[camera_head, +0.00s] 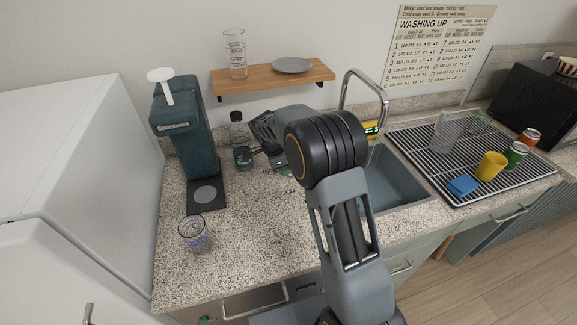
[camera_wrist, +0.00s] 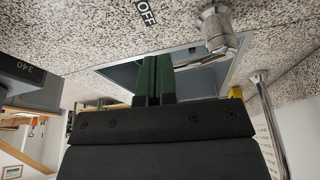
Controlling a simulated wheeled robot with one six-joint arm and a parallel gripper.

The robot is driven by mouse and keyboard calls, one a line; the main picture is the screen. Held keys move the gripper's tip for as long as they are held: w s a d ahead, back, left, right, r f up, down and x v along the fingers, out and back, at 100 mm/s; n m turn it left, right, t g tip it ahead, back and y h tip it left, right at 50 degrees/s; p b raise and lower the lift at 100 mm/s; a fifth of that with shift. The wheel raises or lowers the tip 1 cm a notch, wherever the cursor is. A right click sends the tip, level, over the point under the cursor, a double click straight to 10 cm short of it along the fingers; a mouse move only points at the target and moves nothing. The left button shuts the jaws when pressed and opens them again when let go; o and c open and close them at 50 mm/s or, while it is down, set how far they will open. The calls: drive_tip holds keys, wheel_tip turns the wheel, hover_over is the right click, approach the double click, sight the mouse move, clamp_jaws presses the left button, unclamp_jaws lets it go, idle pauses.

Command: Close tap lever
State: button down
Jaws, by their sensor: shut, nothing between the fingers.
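The tap's curved chrome spout (camera_head: 362,75) rises behind the sink (camera_head: 400,185) in the head view. In the wrist view, a short chrome fitting (camera_wrist: 217,30), which looks like the tap lever, stands on the speckled counter near a black OFF label (camera_wrist: 145,12). My gripper (camera_wrist: 155,62) shows its green fingers shut together with nothing between them. They are to the left of the chrome fitting in that view, apart from it in the picture; the depth gap is unclear. In the head view my arm hides the lever and most of the gripper.
A dish rack (camera_head: 450,165) right of the sink holds glasses, cans, a yellow cup (camera_head: 491,166) and a blue sponge (camera_head: 462,186). A teal dispenser (camera_head: 178,125) and a glass (camera_head: 194,232) stand left. A wooden shelf (camera_head: 260,82) hangs above. The front counter has free room.

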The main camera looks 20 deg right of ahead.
drive_tip(key=shift+s+d+f, duration=0.1)
drive_tip(key=shift+d+f, duration=0.05)
drive_tip(key=shift+d, duration=0.55)
drive_tip(key=shift+f, duration=0.1)
